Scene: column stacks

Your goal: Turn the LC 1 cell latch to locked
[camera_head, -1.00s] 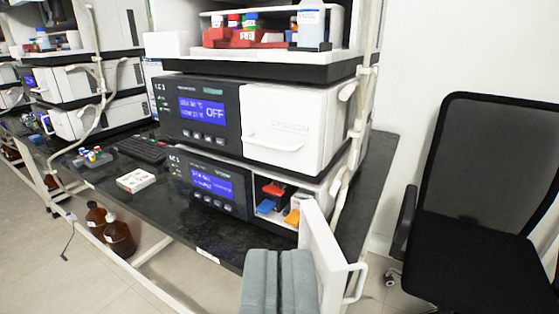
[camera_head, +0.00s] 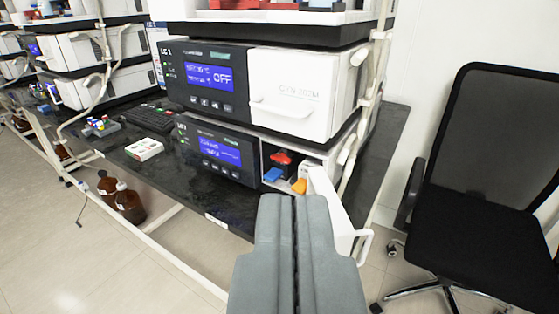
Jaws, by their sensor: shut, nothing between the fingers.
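My gripper (camera_head: 294,200) is shut and empty at the bottom centre, its two grey fingers side by side. It points at the lower module (camera_head: 218,150) of the stack, with its tips appearing just below the open compartment. In that compartment are a red part (camera_head: 281,158), a blue part (camera_head: 272,174) and an orange part (camera_head: 299,186). The red part may be the cell latch; its setting is too small to tell. The module's white door (camera_head: 328,200) stands open to the right, partly hidden by my gripper.
The upper module (camera_head: 205,78) is marked LC 1, shows OFF and has its white front closed. A white box (camera_head: 144,149) and a keyboard lie on the black bench (camera_head: 190,189). A black chair (camera_head: 490,180) stands right. Brown bottles (camera_head: 129,204) stand below the bench.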

